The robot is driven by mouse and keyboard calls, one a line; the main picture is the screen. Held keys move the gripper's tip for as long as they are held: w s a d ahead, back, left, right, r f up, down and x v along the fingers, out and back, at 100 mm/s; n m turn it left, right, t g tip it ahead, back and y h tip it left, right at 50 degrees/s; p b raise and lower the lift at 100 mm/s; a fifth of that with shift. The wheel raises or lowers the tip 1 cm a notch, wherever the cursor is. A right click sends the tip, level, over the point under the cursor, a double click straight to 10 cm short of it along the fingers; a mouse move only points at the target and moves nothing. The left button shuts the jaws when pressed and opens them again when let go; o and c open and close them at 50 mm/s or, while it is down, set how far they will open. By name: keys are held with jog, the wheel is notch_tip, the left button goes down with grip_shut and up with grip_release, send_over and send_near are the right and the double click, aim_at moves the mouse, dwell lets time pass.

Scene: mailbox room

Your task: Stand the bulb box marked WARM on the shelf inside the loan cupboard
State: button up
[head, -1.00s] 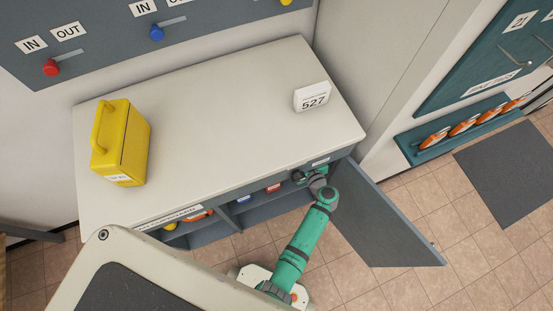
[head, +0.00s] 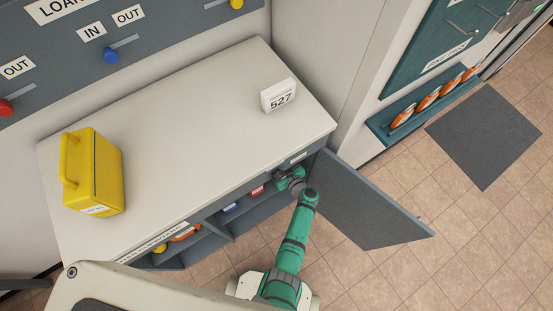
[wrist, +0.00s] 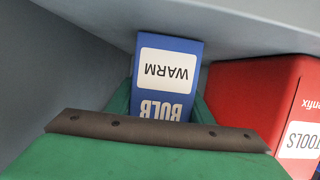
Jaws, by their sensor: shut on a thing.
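The bulb box (wrist: 168,75) is blue, with a white label reading WARM; the lettering appears upside down in the wrist view. My gripper (wrist: 163,108) is shut on it, green fingers on either side of its near part. In the head view my gripper (head: 291,181) is at the right end of the loan cupboard's (head: 180,130) open front, below the top; the bulb box cannot be made out there. Grey inner surfaces surround the box in the wrist view. Whether its base touches the shelf cannot be told.
A red TOOLS box (wrist: 262,100) is close beside the bulb box; it also shows inside the cupboard (head: 257,190), with a blue item (head: 230,208) left of it. The cupboard door (head: 365,200) stands open right of my arm. A yellow case (head: 92,172) and 527 block (head: 278,95) are on top.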

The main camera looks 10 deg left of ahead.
jog(key=o, duration=1.1)
